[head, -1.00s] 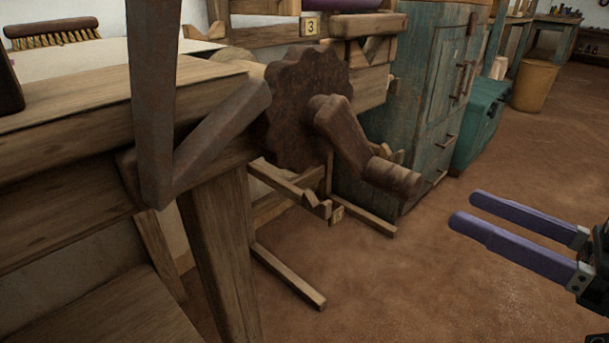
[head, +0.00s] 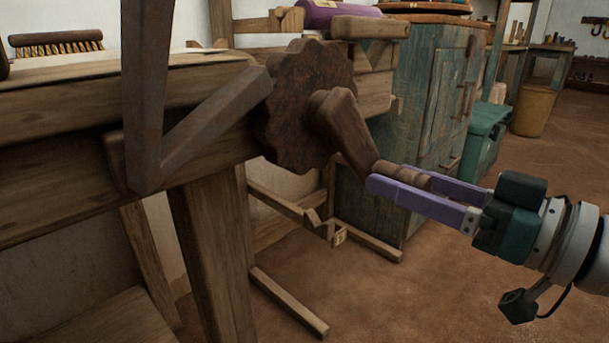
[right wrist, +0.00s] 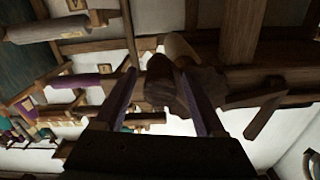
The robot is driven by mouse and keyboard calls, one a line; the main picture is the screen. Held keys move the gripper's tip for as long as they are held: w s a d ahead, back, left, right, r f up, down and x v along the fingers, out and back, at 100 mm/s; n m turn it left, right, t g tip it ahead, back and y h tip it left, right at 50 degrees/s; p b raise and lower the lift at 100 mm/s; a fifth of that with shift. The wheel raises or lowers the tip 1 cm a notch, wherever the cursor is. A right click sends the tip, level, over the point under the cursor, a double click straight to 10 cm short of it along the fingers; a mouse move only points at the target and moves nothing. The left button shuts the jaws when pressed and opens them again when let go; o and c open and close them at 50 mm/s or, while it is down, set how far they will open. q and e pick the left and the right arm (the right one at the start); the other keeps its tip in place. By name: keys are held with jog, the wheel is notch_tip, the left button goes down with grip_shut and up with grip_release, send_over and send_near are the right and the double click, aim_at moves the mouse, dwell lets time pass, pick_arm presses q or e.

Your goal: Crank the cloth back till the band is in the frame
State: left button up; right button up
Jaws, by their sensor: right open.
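My left gripper is not in view.
A brush (head: 56,42) lies at the back left. A teal cabinet (head: 425,100) stands behind the crank. The floor at right is open.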

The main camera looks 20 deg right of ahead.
grip_shut()
dwell(0.5)
dwell(0.8)
